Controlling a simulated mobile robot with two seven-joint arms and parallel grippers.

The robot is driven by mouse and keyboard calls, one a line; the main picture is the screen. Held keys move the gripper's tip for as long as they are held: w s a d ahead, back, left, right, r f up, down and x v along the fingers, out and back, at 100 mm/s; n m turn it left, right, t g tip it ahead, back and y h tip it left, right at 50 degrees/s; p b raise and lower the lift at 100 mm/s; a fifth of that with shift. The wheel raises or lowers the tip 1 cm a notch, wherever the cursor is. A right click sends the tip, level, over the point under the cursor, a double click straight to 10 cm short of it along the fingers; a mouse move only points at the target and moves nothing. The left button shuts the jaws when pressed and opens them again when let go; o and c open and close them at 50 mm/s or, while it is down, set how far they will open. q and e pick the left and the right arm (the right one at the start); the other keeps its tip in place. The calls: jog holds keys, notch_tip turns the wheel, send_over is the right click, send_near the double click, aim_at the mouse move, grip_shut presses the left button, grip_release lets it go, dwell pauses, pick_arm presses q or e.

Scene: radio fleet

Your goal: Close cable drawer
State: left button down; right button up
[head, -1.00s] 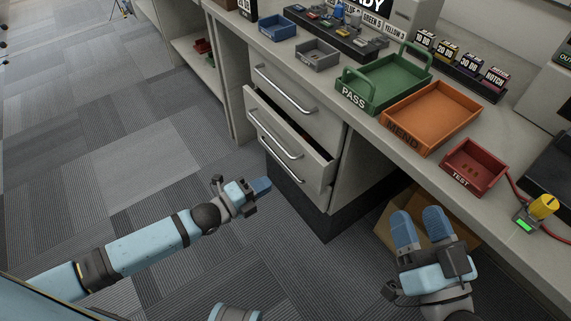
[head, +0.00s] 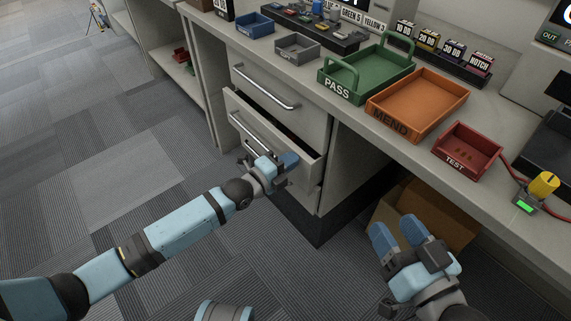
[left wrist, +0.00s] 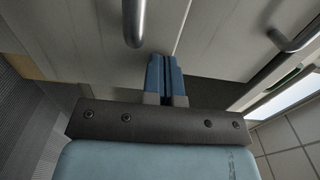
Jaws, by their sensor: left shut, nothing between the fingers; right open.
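The cable drawer (head: 240,108) is the pale grey drawer below the top one. It stands partly open, its front panel out from the cabinet and a dark gap behind its upper edge. My left gripper (head: 288,160) is shut and empty, at the right part of that drawer's front, covering some of it. In the left wrist view its blue fingers (left wrist: 166,80) point at a pale panel, with a bar handle (left wrist: 133,20) to the left. I cannot tell whether they touch the panel. My right gripper (head: 397,230) is open and empty, lower right, away from the drawer.
The top drawer (head: 270,82) is shut. The worktop above bears a green PASS tray (head: 340,92), an orange MEND tray (head: 385,117) and a red TEST tray (head: 460,160). A cardboard box (head: 440,207) stands under the bench. Carpet left of the cabinet is clear.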

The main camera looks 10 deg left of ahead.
aim_at(302, 151)
pick_arm(q)
jog(key=x, duration=0.4)
jog(key=shift+w+d, duration=0.1)
jog(key=shift+w, duration=0.05)
jog(key=shift+r, duration=0.25)
pick_arm(e)
jog(key=shift+s+a+f, duration=0.15)
jog(key=shift+f, duration=0.05)
jog(key=shift+r, duration=0.1)
